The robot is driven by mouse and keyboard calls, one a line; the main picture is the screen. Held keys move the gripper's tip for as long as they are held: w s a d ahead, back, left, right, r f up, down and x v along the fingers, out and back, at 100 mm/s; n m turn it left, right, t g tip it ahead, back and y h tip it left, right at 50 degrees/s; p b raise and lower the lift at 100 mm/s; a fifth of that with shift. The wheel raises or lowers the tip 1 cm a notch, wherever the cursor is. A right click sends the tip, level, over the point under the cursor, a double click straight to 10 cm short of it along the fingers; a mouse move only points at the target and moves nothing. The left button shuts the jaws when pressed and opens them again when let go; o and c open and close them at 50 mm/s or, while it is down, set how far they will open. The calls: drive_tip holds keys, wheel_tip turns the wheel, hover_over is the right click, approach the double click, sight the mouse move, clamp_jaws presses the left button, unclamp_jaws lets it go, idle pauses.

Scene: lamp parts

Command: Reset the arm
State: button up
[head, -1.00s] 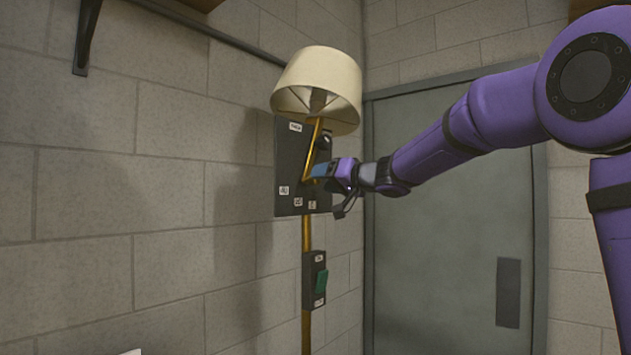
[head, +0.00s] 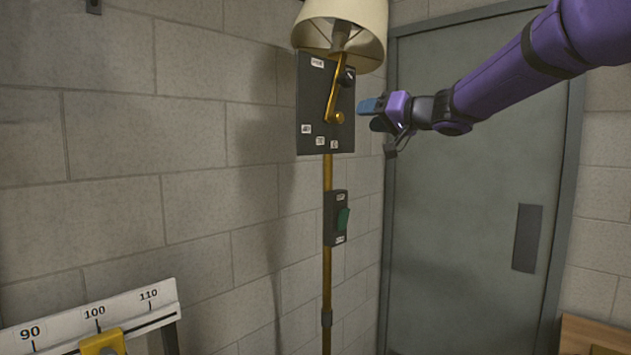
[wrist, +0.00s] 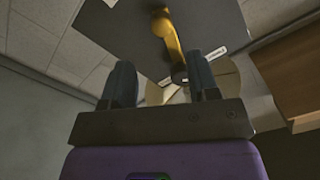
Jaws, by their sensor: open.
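My gripper (head: 368,106) is open and empty in the head view, a short way right of the dark panel (head: 312,105) on the lamp. A brass lever (head: 333,95) with a round knob is on the panel, and the gripper is apart from it. In the wrist view, my gripper (wrist: 160,88) shows two spread blue fingers, with the lever (wrist: 168,35) and the panel (wrist: 110,30) beyond them. The cream lampshade (head: 343,25) sits above the panel. A green switch (head: 343,219) is on a small box lower on the brass pole (head: 327,270).
A white scale (head: 95,316) with printed numbers and a yellow slider (head: 103,343) stands at the lower left. A grey door (head: 470,190) is behind my arm. A wooden surface (head: 595,335) shows at the lower right. The space between gripper and door looks clear.

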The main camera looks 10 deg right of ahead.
drive_tip(key=s+a+f+g+h, duration=0.1)
drive_tip(key=s+f+g, duration=0.1)
drive_tip(key=s+f, duration=0.35)
drive_tip(key=s+a+f+n+g+h, duration=0.1)
drive_tip(key=s+a+f+g, duration=0.1)
drive_tip(key=s, duration=0.6)
drive_tip(key=s+a+f+g+h, duration=0.1)
drive_tip(key=s+f+g, duration=0.15)
drive_tip(key=s, duration=0.35)
drive_tip(key=s+d+f+m+g+h, duration=0.1)
drive_tip(key=s+d+f+h, duration=0.2)
drive_tip(key=s+f, duration=0.4)
drive_tip(key=s+d+f+g+h, duration=0.2)
drive_tip(key=s+d+f+h, duration=0.2)
drive_tip(key=s+f, duration=0.3)
drive_tip(key=s, duration=0.4)
drive_tip(key=shift+s+d+f+m+h, duration=0.3)
drive_tip(key=shift+s+d+m, duration=0.1)
idle(0.8)
